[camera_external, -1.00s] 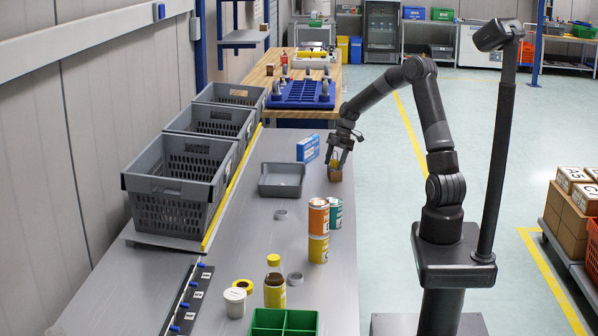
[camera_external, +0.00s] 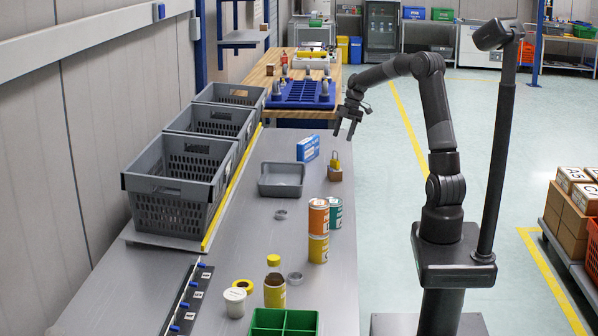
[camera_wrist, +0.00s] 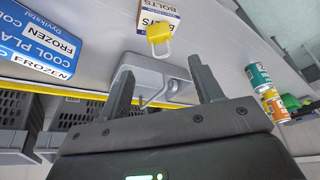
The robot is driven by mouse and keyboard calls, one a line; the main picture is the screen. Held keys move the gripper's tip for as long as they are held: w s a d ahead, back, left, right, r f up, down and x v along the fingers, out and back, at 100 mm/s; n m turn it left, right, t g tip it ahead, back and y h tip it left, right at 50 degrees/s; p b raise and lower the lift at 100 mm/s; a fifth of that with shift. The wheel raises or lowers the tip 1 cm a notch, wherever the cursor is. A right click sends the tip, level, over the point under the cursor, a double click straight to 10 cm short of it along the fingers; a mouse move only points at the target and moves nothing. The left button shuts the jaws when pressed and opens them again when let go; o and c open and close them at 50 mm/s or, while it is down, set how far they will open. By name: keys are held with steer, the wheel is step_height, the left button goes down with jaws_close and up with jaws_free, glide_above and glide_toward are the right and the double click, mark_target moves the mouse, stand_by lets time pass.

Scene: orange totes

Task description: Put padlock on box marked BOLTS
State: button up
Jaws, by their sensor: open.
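The yellow padlock (camera_external: 335,161) sits upright on top of the small brown box (camera_external: 334,174) on the grey table. In the wrist view the padlock (camera_wrist: 159,38) overlaps the lower edge of the box marked BOLTS (camera_wrist: 160,14), with its shackle showing. My gripper (camera_external: 345,133) is open and empty, above and apart from the padlock. In the wrist view my gripper's two fingers (camera_wrist: 160,68) stand wide apart with nothing held between them.
A blue carton (camera_external: 308,148) and a shallow grey tray (camera_external: 282,190) are left of the box. Orange and yellow cans (camera_external: 319,215) and a teal can (camera_external: 335,212) stand nearer. Grey crates (camera_external: 180,215) line the left side.

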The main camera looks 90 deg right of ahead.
steer(key=shift+r, duration=0.2)
steer(key=w+a+r+m+g+h, duration=0.15)
steer(key=a+r, duration=0.25)
steer(key=a, duration=0.9)
steer(key=a+r+m+t+h, duration=0.1)
steer(key=a+r+m+h, duration=0.15)
steer(key=a, duration=0.95)
steer(key=s+a+m+t, duration=0.1)
steer(key=s+a+m, duration=0.1)
steer(key=s+a, duration=0.4)
steer(key=s+a+m+t, duration=0.2)
steer(key=s+a, duration=0.4)
steer(key=a, duration=0.5)
steer(key=shift+s+m+y, duration=0.2)
steer(key=shift+m+y, duration=0.2)
steer(key=shift+m, duration=0.1)
